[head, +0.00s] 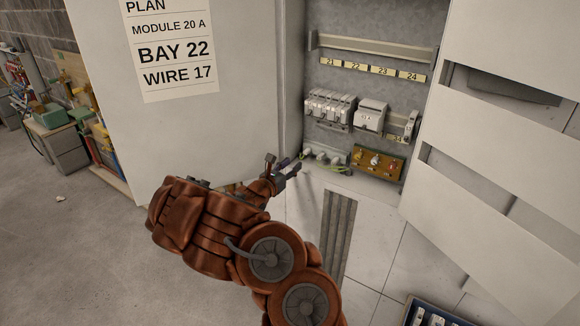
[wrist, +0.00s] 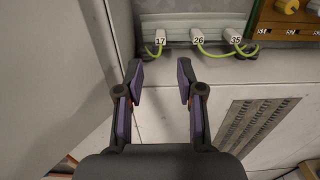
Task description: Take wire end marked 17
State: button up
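The wire end marked 17 (wrist: 160,37) is a white tag on a yellow-green wire, leftmost of three in the wrist view. The ends marked 26 (wrist: 198,37) and 35 (wrist: 234,36) sit to its right. In the head view the row of wire ends (head: 322,157) is at the cabinet's lower left, its numbers too small to read. My gripper (wrist: 159,76) is open and empty. Its fingertips are below the 17 end in the wrist view, apart from it and roughly in line with it. In the head view my gripper (head: 289,171) is just left of the row.
A plan sheet (head: 172,50) reads BAY 22, WIRE 17. Above the wires are white modules (head: 330,107) and bay labels 21 to 24 (head: 368,70). A brown terminal block (head: 377,161) stands to their right. The cabinet's left wall (wrist: 60,70) is close to my gripper.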

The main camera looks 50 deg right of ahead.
aim_at(305, 154)
jog(key=shift+d+p, duration=0.45)
jog(key=shift+d, duration=1.9)
jog(key=shift+d+f+b, duration=0.1)
jog(key=shift+d+b, duration=0.25)
jog(key=shift+b, duration=0.1)
jog(key=shift+w+d+b, duration=0.15)
jog(key=shift+d+b, duration=0.65)
jog(key=shift+d, duration=0.75)
jog(key=shift+r, duration=0.2)
jog(key=shift+c, duration=0.4)
grip_shut()
jog(key=shift+a+b, duration=0.4)
jog(key=shift+a, duration=0.6)
